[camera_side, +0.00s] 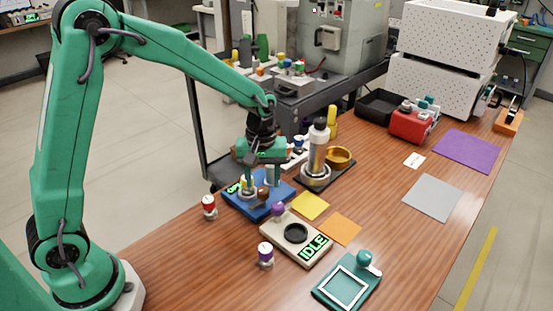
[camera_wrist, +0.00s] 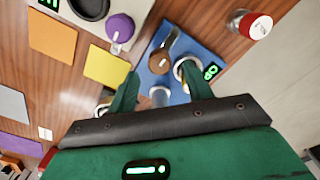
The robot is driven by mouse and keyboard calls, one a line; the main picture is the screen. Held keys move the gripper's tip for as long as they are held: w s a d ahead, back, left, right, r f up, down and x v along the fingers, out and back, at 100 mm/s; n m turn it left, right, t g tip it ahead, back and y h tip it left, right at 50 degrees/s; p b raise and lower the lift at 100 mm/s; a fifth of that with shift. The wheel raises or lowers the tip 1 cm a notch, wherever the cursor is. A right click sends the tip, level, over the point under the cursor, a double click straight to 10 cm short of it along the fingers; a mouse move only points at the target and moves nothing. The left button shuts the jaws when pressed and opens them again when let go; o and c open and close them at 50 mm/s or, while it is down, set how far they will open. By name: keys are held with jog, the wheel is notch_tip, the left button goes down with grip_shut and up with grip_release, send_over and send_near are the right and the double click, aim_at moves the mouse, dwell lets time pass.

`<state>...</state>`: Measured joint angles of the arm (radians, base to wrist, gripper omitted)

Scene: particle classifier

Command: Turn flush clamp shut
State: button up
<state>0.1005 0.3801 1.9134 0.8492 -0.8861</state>
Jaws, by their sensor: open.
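My gripper (camera_side: 261,182) hangs low over the blue station (camera_side: 287,191) in the side view, fingers pointing down. In the wrist view the gripper (camera_wrist: 162,82) has its two green fingers spread apart with nothing seen held between them. I cannot tell which part is the flush clamp; my fingers partly cover the station.
A beige unit (camera_side: 280,240) reading IDLE, with a purple knob (camera_side: 278,210), stands in front. A red-topped jar (camera_side: 209,206) is to the left. A metal bottle (camera_side: 317,155) stands behind right. Yellow (camera_side: 310,206) and orange (camera_side: 340,229) pads lie flat.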

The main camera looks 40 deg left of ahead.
aim_at(259, 201)
jog(key=shift+f, duration=1.5)
jog(key=c, duration=1)
